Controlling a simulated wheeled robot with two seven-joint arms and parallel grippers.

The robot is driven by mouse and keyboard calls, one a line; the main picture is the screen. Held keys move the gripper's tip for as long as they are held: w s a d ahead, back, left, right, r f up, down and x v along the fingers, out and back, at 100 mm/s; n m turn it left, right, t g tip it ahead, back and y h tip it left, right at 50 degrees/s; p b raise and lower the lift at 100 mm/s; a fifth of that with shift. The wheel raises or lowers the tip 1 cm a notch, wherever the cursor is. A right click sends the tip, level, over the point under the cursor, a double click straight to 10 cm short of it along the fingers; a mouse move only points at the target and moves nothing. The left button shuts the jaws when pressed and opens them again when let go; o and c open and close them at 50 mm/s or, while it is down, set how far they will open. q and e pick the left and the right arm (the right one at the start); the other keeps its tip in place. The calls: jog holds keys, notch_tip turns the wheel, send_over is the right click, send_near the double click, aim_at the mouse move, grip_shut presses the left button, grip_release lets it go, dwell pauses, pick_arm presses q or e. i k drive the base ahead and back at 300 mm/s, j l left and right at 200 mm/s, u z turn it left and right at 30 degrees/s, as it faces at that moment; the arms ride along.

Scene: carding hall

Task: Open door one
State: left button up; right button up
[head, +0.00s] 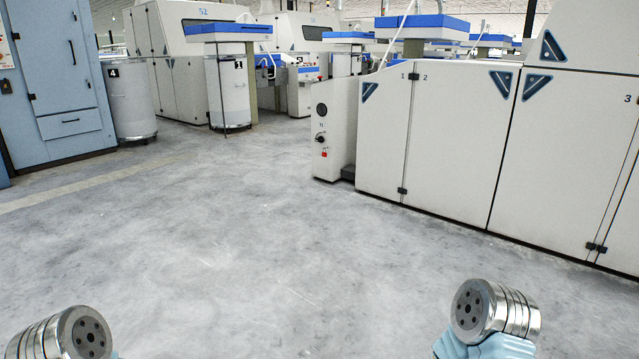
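Door one (382,135) is a cream panel at the left end of the long machine on the right, with a small "1" at its upper right edge and a dark blue triangle at its upper left. It looks shut, flush with the door marked "2" (455,150). Small dark fittings sit on the seam between them, one near the top (413,76) and one near the bottom (402,190). No handle is clear on it. Only metal and light blue parts of my two arms show at the bottom edge, far from the door. Neither gripper's fingers are in view.
A control end (335,135) with a dial, knob and red item juts out left of door one. A door marked "3" (612,165) is farther right. A blue cabinet (65,75) and grey cans (128,100) stand left. The grey floor (250,240) between is clear.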

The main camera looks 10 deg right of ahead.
aim_at(385, 97)
jog(key=i+z, duration=0.35)
jog(key=i, duration=1.95)
